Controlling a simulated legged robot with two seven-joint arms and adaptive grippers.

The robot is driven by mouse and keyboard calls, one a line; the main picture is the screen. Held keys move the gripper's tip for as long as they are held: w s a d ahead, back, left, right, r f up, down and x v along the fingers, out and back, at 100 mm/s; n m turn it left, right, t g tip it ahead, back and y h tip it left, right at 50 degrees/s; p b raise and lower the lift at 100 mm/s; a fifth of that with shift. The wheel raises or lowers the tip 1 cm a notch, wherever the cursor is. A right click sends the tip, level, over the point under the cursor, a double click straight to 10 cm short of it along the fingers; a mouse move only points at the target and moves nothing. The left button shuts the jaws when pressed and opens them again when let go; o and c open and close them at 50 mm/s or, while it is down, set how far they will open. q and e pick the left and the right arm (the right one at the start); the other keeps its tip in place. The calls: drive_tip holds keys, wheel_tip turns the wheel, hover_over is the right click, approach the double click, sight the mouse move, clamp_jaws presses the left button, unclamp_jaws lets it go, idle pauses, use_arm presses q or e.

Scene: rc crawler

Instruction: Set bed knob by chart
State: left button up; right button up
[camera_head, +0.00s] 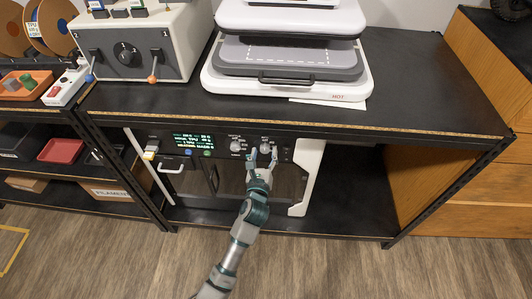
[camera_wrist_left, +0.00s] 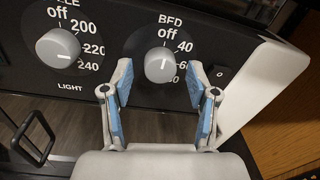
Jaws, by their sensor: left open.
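The BED knob (camera_wrist_left: 162,66) is a round grey dial on the black front panel of the machine on the lower shelf. "off", 40 and 60 are printed around it. A short mark shows on its face, but its exact setting is hard to tell. The knob also shows in the head view (camera_head: 265,148). My left gripper (camera_wrist_left: 160,82) is open, its blue-padded fingers on either side of the BED knob, with no clear contact. In the head view my left gripper (camera_head: 263,157) reaches up to the panel. No chart is recognisable. My right gripper is not in view.
A similar dial marked LIGHT below (camera_wrist_left: 57,50) sits left of the BED knob. A lit display (camera_head: 195,143) is further left. A small black switch (camera_wrist_left: 217,75) and a white side panel (camera_wrist_left: 265,80) lie right. The black tabletop (camera_head: 430,95) overhangs the machine.

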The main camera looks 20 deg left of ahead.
use_arm(q)
drive_tip(key=shift+w+r, duration=0.1)
drive_tip(key=shift+w, duration=0.1)
drive_tip(key=shift+c, duration=0.2)
